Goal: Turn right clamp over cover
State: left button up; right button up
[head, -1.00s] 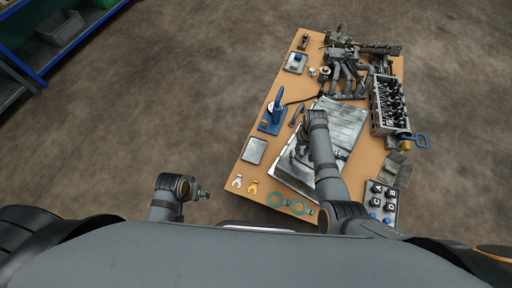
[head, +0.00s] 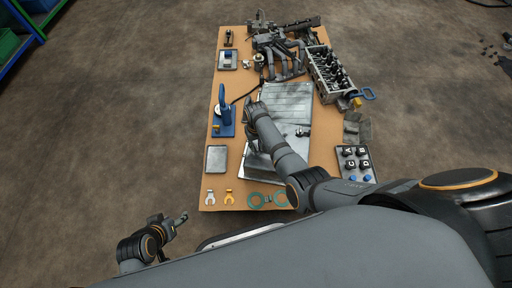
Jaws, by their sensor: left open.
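The cover is likely the flat grey metal plate (head: 285,98) in the middle of the workbench. A small dark fitting (head: 303,131) at its right edge may be the right clamp; it is too small to tell how it is turned. My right arm reaches across the plate, and my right gripper (head: 250,108) is at the plate's left edge, left of that fitting. Its fingers are largely hidden by the wrist, so I cannot tell their opening. My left gripper (head: 180,219) is open and empty, off the bench at the lower left.
Floor left of the bench is clear.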

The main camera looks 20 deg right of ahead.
grip_shut()
dwell(0.3)
